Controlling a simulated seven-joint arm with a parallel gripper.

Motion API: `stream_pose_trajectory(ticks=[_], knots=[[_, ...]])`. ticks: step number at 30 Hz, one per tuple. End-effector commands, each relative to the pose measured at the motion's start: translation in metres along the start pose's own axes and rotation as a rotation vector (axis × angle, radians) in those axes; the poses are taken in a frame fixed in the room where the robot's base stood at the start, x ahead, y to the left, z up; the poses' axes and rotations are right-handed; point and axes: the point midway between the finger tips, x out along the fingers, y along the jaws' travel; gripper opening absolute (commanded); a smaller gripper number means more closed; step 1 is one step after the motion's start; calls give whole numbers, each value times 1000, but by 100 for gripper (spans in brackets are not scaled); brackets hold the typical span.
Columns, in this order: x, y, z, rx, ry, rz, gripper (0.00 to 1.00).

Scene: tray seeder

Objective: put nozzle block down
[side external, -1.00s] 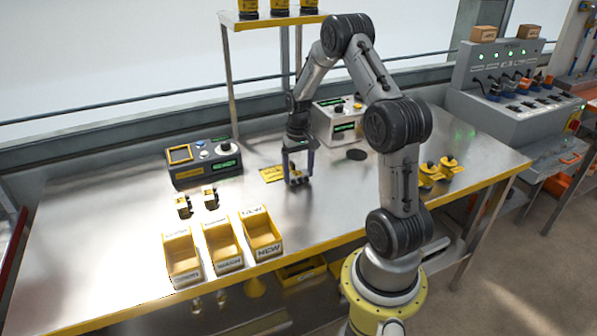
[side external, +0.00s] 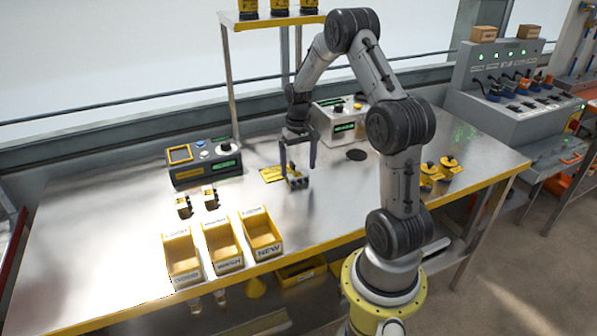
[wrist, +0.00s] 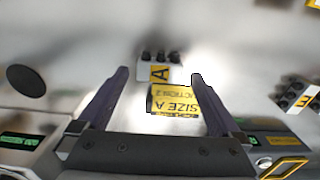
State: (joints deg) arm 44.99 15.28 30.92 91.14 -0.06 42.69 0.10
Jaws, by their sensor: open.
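The nozzle block (side external: 297,181) stands on the bench top beside a yellow label plate (side external: 272,174). In the wrist view the block (wrist: 160,72) is light-coloured with a yellow "A" mark and several dark knobs along one side. The yellow plate (wrist: 175,100) there reads "SIZE A" and lies between the block and my gripper. My gripper (side external: 298,168) is open just above the block, with its fingers apart. In the wrist view my gripper's fingertips (wrist: 160,76) show on either side of the block, with gaps on both sides.
Two similar blocks (side external: 183,206) (side external: 209,196) stand to the left. Three yellow bins (side external: 183,262) (side external: 224,247) (side external: 262,235) line the front edge. A dark control box (side external: 204,164) and a light box (side external: 340,122) stand behind. A black disc (side external: 356,154) lies to the right. The left bench is clear.

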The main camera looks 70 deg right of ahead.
Motion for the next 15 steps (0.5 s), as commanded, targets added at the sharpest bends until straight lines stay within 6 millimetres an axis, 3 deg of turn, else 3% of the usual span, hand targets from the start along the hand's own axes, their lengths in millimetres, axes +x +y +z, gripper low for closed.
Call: stream_pose_trajectory(ticks=[9, 15], knots=[[-66, 0, -1, 0, 5, 0, 100], [-89, 0, 0, 0, 2, 0, 100]])
